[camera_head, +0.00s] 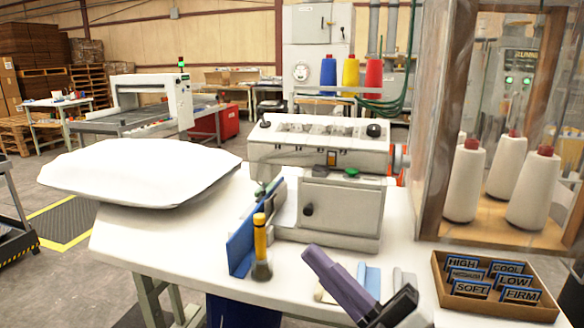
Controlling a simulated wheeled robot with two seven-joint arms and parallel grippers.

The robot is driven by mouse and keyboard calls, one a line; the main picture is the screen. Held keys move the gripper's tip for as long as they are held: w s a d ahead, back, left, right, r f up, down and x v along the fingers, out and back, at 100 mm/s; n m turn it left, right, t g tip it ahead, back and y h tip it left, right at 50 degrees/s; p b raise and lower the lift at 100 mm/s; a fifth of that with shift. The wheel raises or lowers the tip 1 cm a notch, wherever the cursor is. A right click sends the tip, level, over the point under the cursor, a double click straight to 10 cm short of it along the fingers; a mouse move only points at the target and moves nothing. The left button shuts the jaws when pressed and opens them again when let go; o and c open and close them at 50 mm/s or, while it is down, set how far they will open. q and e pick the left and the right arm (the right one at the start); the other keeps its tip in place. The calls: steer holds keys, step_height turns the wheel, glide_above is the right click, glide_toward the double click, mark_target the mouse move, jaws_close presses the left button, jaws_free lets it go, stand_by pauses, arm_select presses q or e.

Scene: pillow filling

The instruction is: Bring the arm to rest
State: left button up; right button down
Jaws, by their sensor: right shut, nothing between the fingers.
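My right gripper (362,298) shows at the bottom edge, right of centre, as dark purple and black parts over the front of the white work table (130,245). It is shut and empty, and its lower part is cut off by the frame. My left gripper is not in view. A plump white pillow (140,170) lies on the left end of the table, well apart from my right gripper. The grey-white sewing machine (340,215) stands behind the gripper.
A blue guide plate (242,240) and a yellow-handled tool (260,242) stand left of the gripper. A cardboard box of labelled cards (447,292) is to its right. A clear-sided cabinet (433,130) with white thread cones (465,185) stands behind that box.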

steer(key=s+d+f+m+h, duration=0.1)
steer(key=d+f+m+h, duration=0.3)
steer(key=f, duration=0.4)
steer(key=d+f+m+h, duration=0.2)
steer(key=f+m+h, duration=0.35)
steer(key=f, duration=0.35)
steer(key=s+d+f+m+h, duration=0.1)
steer(key=d+f+m+h, duration=0.2)
steer(key=f+m, duration=0.4)
steer(key=s+d+f+m+g+h, duration=0.1)
steer(key=s+f+m+g, duration=0.1)
steer(key=s+f, duration=0.7)
steer(key=s+d+f+m+g+h, duration=0.2)
steer(key=s+f+g, duration=0.2)
steer(key=s+f, duration=0.5)
step_height(320, 180, down, 4)
steer(key=shift+d+r+m+g, duration=0.25)
steer(key=shift+m+g, duration=0.1)
steer(key=shift+g, duration=0.05)
